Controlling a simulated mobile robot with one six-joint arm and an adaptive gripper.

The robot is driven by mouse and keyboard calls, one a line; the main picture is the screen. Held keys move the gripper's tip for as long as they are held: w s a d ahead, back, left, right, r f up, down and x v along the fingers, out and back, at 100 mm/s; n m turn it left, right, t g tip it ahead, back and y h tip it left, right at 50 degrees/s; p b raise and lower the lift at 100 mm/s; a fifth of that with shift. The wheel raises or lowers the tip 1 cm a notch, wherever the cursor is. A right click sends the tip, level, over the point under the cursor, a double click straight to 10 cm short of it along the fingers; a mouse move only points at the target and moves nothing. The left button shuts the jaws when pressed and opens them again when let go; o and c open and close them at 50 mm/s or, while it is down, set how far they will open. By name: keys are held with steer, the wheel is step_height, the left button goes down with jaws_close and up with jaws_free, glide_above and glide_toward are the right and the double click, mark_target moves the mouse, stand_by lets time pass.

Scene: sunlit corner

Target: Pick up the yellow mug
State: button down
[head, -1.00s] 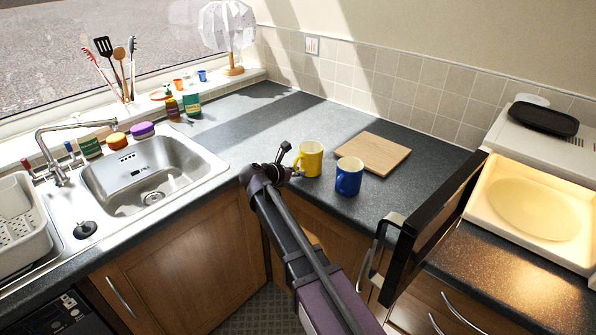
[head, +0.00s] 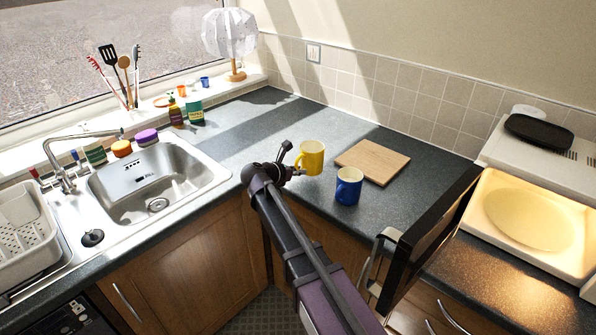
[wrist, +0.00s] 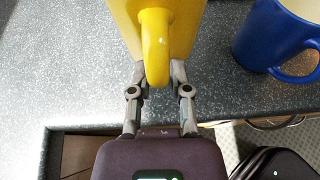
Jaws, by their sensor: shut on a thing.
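The yellow mug (head: 312,158) is upright near the counter's front edge, just left of the blue mug. In the wrist view the yellow mug (wrist: 120,14) fills the top, its handle pointing down toward me. My gripper (head: 294,170) is at the mug's near-left side. In the wrist view the fingers of my gripper (wrist: 158,78) are closed on the lower part of the handle. The mug seems a little above the counter, though its underside is hidden.
The blue mug (head: 348,187) stands close on the right, and also shows in the wrist view (wrist: 272,42). A wooden board (head: 373,161) lies behind it. An open dark appliance door (head: 425,240) juts out at the right. The sink (head: 155,185) is left.

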mark_target(306, 154)
steer(key=shift+r+p, duration=2.45)
steer(key=shift+r, duration=0.25)
steer(key=shift+r, duration=0.2)
steer(key=shift+d, duration=0.1)
steer(key=shift+w+d, duration=0.1)
steer(key=shift+d, duration=0.05)
steer(key=shift+w+d, duration=0.2)
steer(key=shift+d, duration=0.45)
steer(key=shift+s, duration=0.1)
